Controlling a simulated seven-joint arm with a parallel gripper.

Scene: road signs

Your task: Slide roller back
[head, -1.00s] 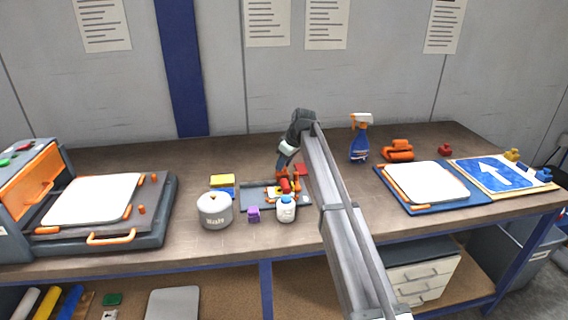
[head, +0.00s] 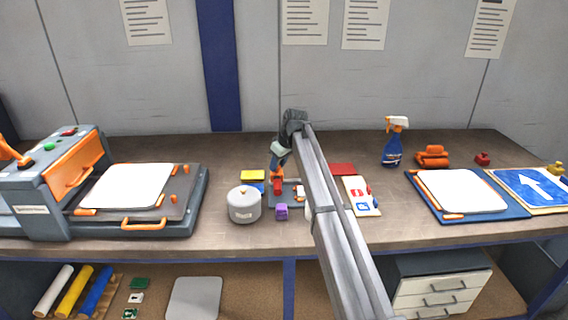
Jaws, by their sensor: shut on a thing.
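My gripper (head: 277,178), with orange fingers, is over the middle of the bench, left of my grey arm. A large machine (head: 60,185) stands at the left, with an orange front part (head: 72,170) and a flat bed carrying a white panel (head: 125,186). An orange roller-like tool (head: 433,157) lies at the back right, away from my gripper. I cannot tell which is the task's roller.
A spray bottle (head: 394,142) and a blue board with a white panel (head: 460,190) are to the right.

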